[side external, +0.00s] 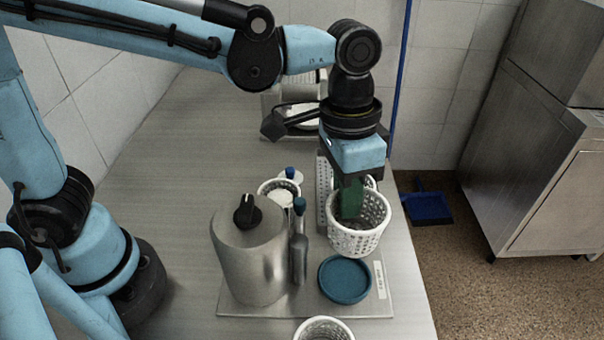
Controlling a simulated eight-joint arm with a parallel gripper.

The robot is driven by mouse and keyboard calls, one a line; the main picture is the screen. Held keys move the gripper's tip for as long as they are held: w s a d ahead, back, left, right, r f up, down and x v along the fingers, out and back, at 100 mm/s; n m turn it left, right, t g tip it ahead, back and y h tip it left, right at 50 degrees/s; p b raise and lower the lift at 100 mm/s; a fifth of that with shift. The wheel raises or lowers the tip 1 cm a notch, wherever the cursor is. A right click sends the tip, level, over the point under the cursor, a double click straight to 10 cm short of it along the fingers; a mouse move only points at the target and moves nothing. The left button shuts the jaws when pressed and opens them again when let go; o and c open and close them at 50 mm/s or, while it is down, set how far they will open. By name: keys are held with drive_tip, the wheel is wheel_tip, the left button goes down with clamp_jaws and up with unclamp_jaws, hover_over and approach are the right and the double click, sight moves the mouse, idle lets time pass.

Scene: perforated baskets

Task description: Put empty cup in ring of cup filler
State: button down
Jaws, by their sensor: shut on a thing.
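My gripper (351,203), with green fingers, is shut on the near-side white perforated cup (357,235). The cup looks empty and hangs slightly tilted, with the fingers reaching inside its rim. The cup filler is a steel cylinder (250,265) with a black knob on top, standing on a metal base plate (225,296). A round teal piece with a raised rim (344,280) lies on the plate, to the right of the cylinder; it may be the ring. The held cup is above and slightly behind it in the picture. The far finger is partly hidden.
A grey bottle with a teal cap (299,247) stands between the cylinder and the cup. Another white perforated basket (266,188) is behind the cylinder. One more (322,330) is cut off at the bottom edge. The table (190,170) is clear at the left.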

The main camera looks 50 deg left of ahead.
drive_tip(key=shift+f, duration=5)
drive_tip(key=c, duration=1.2)
unclamp_jaws()
drive_tip(key=shift+f, duration=0.1)
drive_tip(key=shift+o, duration=0.2)
drive_tip(key=shift+r, duration=4.05)
drive_tip(key=shift+a, duration=0.1)
